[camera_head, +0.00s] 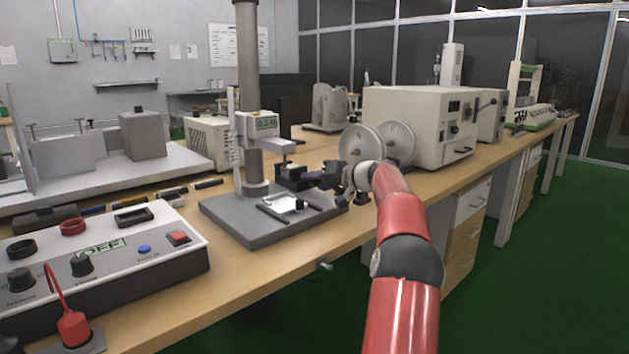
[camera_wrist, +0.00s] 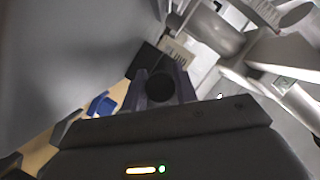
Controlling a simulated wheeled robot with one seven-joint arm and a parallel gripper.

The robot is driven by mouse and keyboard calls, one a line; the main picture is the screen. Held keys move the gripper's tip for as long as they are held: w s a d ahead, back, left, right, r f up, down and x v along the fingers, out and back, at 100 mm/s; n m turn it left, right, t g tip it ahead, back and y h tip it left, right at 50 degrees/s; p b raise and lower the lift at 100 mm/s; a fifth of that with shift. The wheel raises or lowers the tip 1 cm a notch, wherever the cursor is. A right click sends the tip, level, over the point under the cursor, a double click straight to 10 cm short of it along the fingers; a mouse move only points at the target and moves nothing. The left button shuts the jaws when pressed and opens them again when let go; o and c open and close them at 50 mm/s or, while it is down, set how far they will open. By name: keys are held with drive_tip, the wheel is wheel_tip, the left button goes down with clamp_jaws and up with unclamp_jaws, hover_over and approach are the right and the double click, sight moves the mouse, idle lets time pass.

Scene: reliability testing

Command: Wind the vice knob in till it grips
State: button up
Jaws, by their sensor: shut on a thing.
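The small dark vice (camera_head: 292,176) sits on the grey base of the test stand, beside its column. My gripper (camera_head: 326,178) reaches it from the right at the end of my red arm. In the wrist view, the round black vice knob (camera_wrist: 160,88) sits between the two fingers of my gripper (camera_wrist: 160,82), which are shut on it. The head view hides the knob behind the fingers. I cannot tell how far apart the vice jaws are, or whether anything is between them.
The stand's base (camera_head: 250,226) stands on the wooden bench, with its column (camera_head: 249,90) left of the vice. A control box (camera_head: 120,272) is at front left. A beige machine (camera_head: 420,120) and two grey discs (camera_head: 362,143) are behind my gripper. Green floor lies right of the bench.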

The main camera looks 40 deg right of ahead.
drive_tip(key=o, duration=1)
drive_tip(key=shift+c, duration=0.2)
drive_tip(key=shift+s+d, duration=0.1)
drive_tip(key=b+v, duration=0.1)
drive_tip(key=v, duration=0.6)
drive_tip(key=shift+s+d, duration=0.1)
drive_tip(key=shift+s, duration=0.15)
